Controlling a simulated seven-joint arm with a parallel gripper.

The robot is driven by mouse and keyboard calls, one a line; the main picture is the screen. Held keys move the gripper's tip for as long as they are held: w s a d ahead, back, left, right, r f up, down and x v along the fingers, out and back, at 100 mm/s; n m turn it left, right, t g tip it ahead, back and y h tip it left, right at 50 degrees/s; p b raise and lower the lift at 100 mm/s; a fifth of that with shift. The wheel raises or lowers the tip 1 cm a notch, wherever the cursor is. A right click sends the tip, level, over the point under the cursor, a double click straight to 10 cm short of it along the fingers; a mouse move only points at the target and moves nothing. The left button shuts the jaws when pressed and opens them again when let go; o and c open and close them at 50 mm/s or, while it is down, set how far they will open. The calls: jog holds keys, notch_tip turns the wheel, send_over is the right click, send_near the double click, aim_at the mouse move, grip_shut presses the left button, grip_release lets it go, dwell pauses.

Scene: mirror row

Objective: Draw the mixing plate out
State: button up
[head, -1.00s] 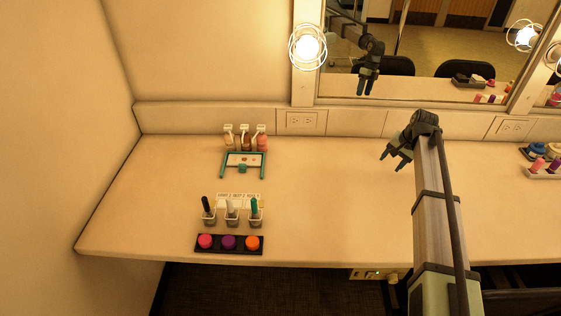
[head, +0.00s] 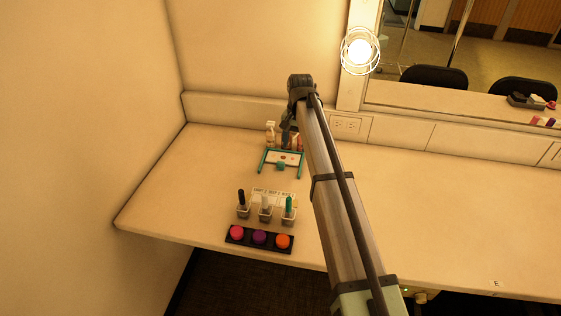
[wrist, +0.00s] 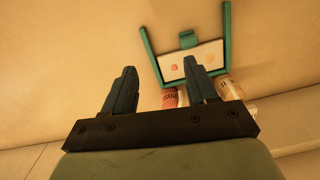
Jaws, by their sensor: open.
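The mixing plate (head: 289,157) is a white plate with small colour spots. It sits in a teal U-shaped frame (head: 263,162) near the back of the counter, with a teal tab (head: 280,166) at its front edge. In the wrist view the plate (wrist: 207,53) and its teal tab (wrist: 188,39) lie beyond the fingers, at upper right. My gripper (head: 287,139) is above the back of the frame, near the bottles. In the wrist view my gripper (wrist: 158,80) is open and empty, its right finger overlapping the plate in the picture. The arm hides part of the bottles.
Pump bottles (head: 270,133) stand just behind the frame. In front are small cups with brushes (head: 265,210), a label card (head: 272,196) and a black tray (head: 259,247) with coloured pots. The counter's right side is clear. A mirror (head: 470,60) stands behind.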

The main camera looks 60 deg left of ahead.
aim_at(280, 163)
jog(key=s+a+r+n, duration=0.1)
jog(key=s+a+r, duration=0.2)
jog(key=a+r, duration=0.1)
jog(key=shift+t, duration=0.3)
notch_tip(280, 163, down, 14)
jog(key=shift+s+r, duration=0.1)
jog(key=shift+s, duration=0.05)
grip_shut()
dwell(0.6)
